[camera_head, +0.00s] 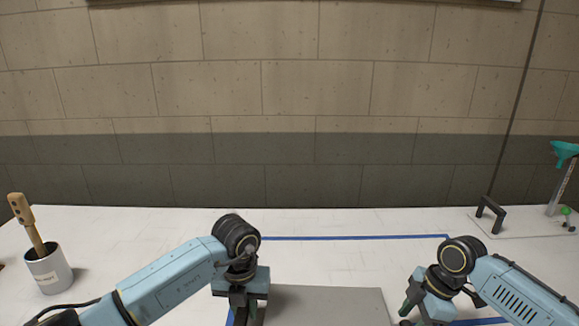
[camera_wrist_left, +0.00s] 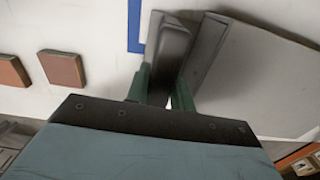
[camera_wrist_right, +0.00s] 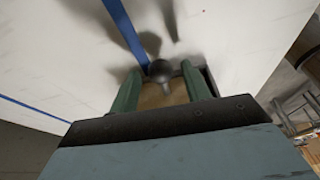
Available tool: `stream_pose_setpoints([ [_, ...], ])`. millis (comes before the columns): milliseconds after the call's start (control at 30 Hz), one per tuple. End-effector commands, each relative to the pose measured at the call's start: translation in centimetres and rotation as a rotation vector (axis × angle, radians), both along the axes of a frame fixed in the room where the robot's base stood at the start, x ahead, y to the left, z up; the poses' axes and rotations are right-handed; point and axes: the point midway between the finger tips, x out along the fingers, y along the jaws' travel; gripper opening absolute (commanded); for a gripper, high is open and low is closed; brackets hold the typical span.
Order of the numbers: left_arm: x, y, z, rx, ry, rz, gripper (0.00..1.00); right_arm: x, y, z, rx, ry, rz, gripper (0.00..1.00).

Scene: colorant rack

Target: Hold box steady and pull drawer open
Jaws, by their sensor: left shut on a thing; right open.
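The grey box (camera_head: 325,303) sits at the front middle of the table, cut off by the lower picture edge. My left gripper (camera_head: 246,315) is at its left side. In the left wrist view the green fingers are shut on a dark upright handle (camera_wrist_left: 172,50) beside the box's grey top (camera_wrist_left: 250,75). My right gripper (camera_head: 413,312) is to the right of the box. In the right wrist view its fingers are open around a dark round knob (camera_wrist_right: 160,70), with a gap on each side. The drawer front is mostly hidden.
A blue tape line (camera_head: 350,238) marks the white table (camera_head: 150,225). A cup (camera_head: 48,270) with a wooden tool stands at the far left. A black handle (camera_head: 490,213) and a stand with a teal top (camera_head: 565,152) are at the right. The table behind the box is clear.

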Motion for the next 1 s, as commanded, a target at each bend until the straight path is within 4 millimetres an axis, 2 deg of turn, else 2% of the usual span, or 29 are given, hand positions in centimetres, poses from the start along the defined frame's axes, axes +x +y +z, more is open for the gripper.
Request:
stream_pose_setpoints([
  [233, 0.0, 0.0, 0.0, 0.001, -0.001, 0.001, 0.0, 0.0, 0.7, -2.2, 0.0, 0.001, 0.0, 0.47],
  [633, 0.1, 0.0, 0.0, 0.001, -0.002, 0.001, 0.0, 0.1, 0.8, -2.7, 0.0, -0.001, 0.0, 0.47],
  [1000, 0.0, 0.0, 0.0, 0.0, -0.002, 0.001, 0.0, 0.1, 0.8, -2.7, 0.0, -0.001, 0.0, 0.01],
])
